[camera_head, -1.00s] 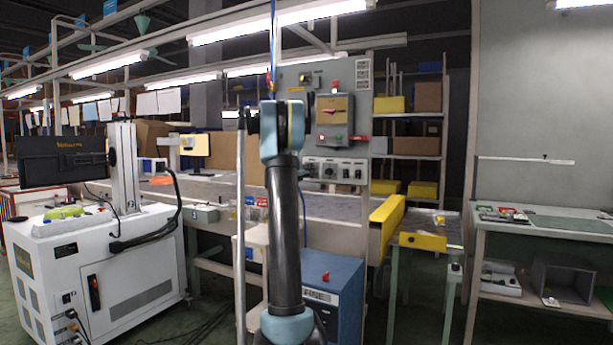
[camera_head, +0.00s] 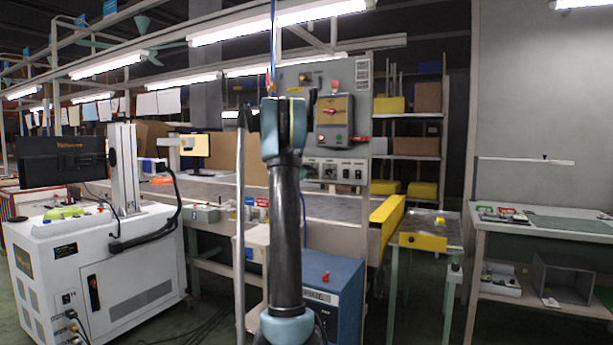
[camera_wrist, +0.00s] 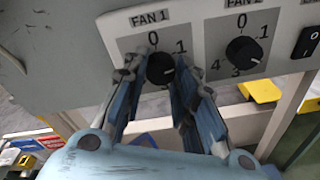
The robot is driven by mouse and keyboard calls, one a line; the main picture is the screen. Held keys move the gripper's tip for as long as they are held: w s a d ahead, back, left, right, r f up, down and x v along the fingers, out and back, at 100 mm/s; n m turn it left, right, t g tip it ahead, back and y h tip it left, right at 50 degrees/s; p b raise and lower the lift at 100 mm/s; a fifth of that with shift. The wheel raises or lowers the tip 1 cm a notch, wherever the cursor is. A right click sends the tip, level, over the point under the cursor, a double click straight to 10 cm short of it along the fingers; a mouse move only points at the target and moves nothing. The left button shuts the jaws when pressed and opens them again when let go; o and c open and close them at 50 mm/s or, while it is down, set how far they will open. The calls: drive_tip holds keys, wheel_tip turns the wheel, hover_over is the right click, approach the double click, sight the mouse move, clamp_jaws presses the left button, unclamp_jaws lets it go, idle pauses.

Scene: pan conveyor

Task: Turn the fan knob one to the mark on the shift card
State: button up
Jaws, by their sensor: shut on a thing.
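The FAN 1 knob (camera_wrist: 160,68) is black and round, on a pale panel with a 0 above it and a 1 at its upper right. A light mark shows on its right side, pointing to the lower right. My gripper (camera_wrist: 160,75) is shut on this knob, one blue finger on each side. The fingers hide the dial's left and lower numbers. In the head view my arm hides the gripper and FAN 1 knob. A white lined card (camera_head: 363,70) is at the panel's upper right; I cannot read it or tell whether it is the shift card.
The FAN 2 knob (camera_wrist: 244,52) is close on the right, with a black rocker switch (camera_wrist: 306,42) beyond it. Above the knobs is a grey box with a red handle (camera_head: 334,120). A yellow rail (camera_head: 386,222) stands right of the panel.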

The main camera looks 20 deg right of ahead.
drive_tip(key=shift+f+m+t+h, duration=0.15)
drive_tip(key=shift+m+t, duration=0.25)
drive_tip(key=shift+m, duration=4.75)
drive_tip(key=shift+m+t+h, duration=0.1)
drive_tip(key=shift+m+t, duration=0.3)
drive_tip(key=shift+m, duration=4.7)
drive_tip(key=shift+f+m+t+h, duration=0.15)
drive_tip(key=shift+m+t, duration=0.25)
drive_tip(key=shift+m, duration=4.75)
drive_tip(key=o, duration=1.1)
drive_tip(key=shift+d, duration=0.1)
drive_tip(key=shift+s, duration=0.1)
